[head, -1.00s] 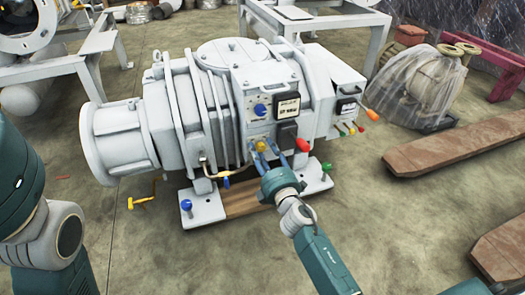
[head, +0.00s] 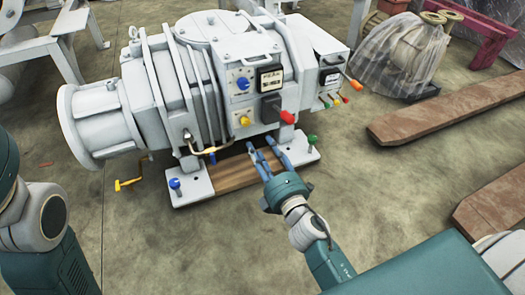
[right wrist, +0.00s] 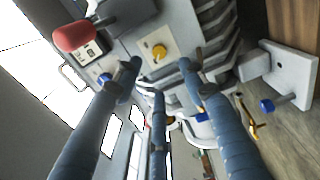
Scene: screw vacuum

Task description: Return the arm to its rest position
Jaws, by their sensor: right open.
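My right gripper (head: 268,157) is open and empty in the head view, low in front of the vacuum machine (head: 150,90) and over its wooden base. Its blue fingers also show spread in the right wrist view (right wrist: 158,75), with nothing between the tips. The yellow knob (head: 244,120) on the machine's front panel stands apart from the fingers; it also shows in the right wrist view (right wrist: 159,52). My left arm comes in at the left edge of the head view, but its gripper is out of view.
A red knob (head: 287,117) and a blue knob (head: 243,83) sit on the panel. A blue-topped bolt (head: 175,184) and a green-topped bolt (head: 311,141) stand on the base plates. Wooden beams (head: 440,108) lie at right. The floor in front is clear.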

